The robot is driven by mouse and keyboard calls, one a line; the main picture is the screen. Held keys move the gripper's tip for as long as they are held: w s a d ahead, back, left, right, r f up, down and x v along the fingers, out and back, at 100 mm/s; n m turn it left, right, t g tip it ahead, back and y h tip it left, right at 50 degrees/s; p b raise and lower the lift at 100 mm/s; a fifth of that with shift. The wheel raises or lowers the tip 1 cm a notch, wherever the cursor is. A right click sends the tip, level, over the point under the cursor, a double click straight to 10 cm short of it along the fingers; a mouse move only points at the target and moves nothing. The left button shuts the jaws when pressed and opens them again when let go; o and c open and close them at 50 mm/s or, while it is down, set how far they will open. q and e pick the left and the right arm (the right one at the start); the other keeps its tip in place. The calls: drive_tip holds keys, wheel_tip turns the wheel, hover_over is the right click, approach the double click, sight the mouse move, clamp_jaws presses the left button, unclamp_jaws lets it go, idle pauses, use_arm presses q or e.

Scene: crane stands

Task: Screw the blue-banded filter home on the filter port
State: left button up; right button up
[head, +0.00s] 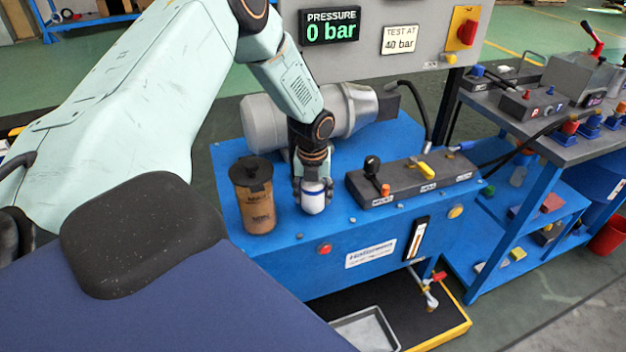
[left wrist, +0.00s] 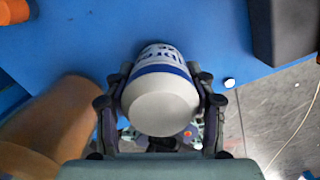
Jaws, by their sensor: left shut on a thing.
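The white filter with a blue band (head: 313,198) is upright at the front of the blue power unit's top (head: 225,160). My left gripper (head: 313,182) points down and is shut around its upper part. In the left wrist view the filter (left wrist: 162,100) sits between the two fingers (left wrist: 160,105), its pale round end facing the camera. The filter port is not visible; I cannot tell whether the filter's lower end touches anything. My right gripper is not in view.
A brown canister with a black lid (head: 254,195) stands close left of the filter. A dark valve block with levers (head: 415,180) is to the right, and a grey motor (head: 300,120) behind. The pressure display (head: 331,27) reads 0 bar. A grey tray (head: 365,332) lies below.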

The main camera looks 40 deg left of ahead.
use_arm(q)
drive_tip(key=m+b, duration=0.1)
drive_tip(key=m, duration=0.1)
drive_tip(key=shift+w+f+m+b, duration=0.1)
drive_tip(key=shift+m+b, duration=0.2)
drive_tip(key=shift+b, duration=0.05)
drive_tip(key=m+b, duration=0.1)
drive_tip(key=m, duration=0.1)
drive_tip(key=shift+m, duration=0.3)
drive_tip(key=o, duration=1.5)
drive_tip(key=shift+c, duration=0.3)
